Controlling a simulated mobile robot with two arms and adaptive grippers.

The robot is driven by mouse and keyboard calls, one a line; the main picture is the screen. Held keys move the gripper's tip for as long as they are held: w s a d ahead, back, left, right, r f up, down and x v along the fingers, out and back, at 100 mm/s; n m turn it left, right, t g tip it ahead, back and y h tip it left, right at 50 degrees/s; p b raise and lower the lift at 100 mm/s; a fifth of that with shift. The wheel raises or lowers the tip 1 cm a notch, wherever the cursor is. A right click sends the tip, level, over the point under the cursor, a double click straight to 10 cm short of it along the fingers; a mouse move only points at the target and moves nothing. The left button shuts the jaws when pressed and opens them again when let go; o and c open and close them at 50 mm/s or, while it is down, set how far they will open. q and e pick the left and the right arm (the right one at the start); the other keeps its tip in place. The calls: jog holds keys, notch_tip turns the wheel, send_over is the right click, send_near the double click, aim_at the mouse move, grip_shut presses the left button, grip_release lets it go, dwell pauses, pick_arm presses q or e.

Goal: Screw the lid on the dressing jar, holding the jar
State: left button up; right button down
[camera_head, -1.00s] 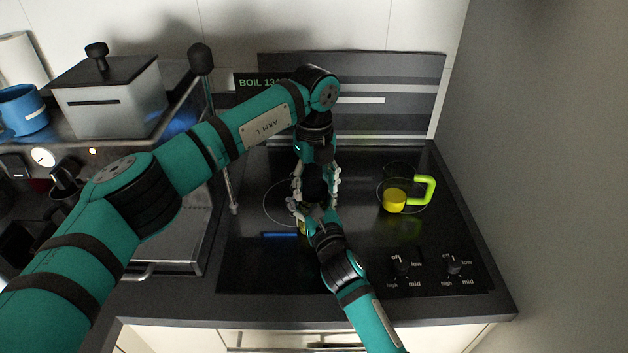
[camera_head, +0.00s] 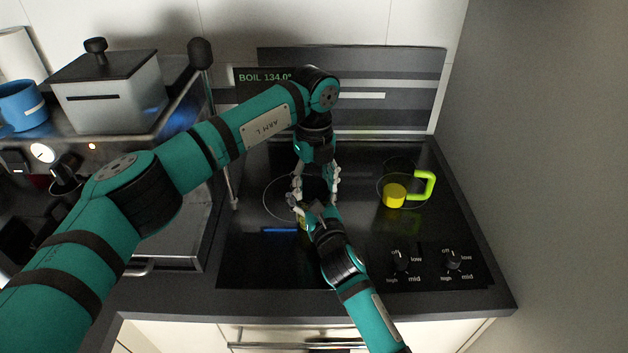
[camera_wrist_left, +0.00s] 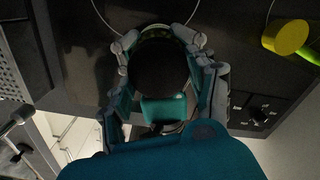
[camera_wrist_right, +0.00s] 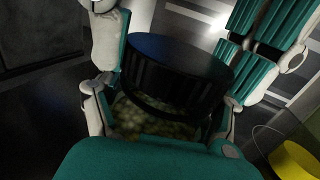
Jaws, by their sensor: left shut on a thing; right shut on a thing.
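The black ribbed lid (camera_wrist_right: 175,75) sits on top of the dressing jar (camera_wrist_right: 150,122), which has pale green contents, in the right wrist view. The lid's dark round top also shows in the left wrist view (camera_wrist_left: 158,66). My left gripper (camera_head: 316,186) comes from above, its fingers shut on the lid from both sides. My right gripper (camera_head: 318,212) comes from the front, low down, and is shut around the jar body. In the head view the grippers hide most of the jar. I cannot tell whether the lid is fully seated.
Two knobs (camera_head: 402,261) are at the front right.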

pick_arm(q)
jog(key=o, duration=0.7)
jog(key=shift+r, duration=0.1)
jog(key=shift+r, duration=2.15)
jog(key=shift+c, duration=0.3)
jog(key=n, duration=0.2)
jog(key=r+n, duration=0.1)
jog(key=n, duration=0.3)
jog(key=shift+w+r, duration=0.15)
jog(key=shift+r, duration=0.2)
jog(key=n, duration=0.2)
jog(key=r+n, duration=0.1)
jog(key=n, duration=0.3)
jog(key=shift+w+a+r+n, duration=0.1)
jog(key=shift+r+n, duration=0.2)
jog(key=shift+f, duration=0.1)
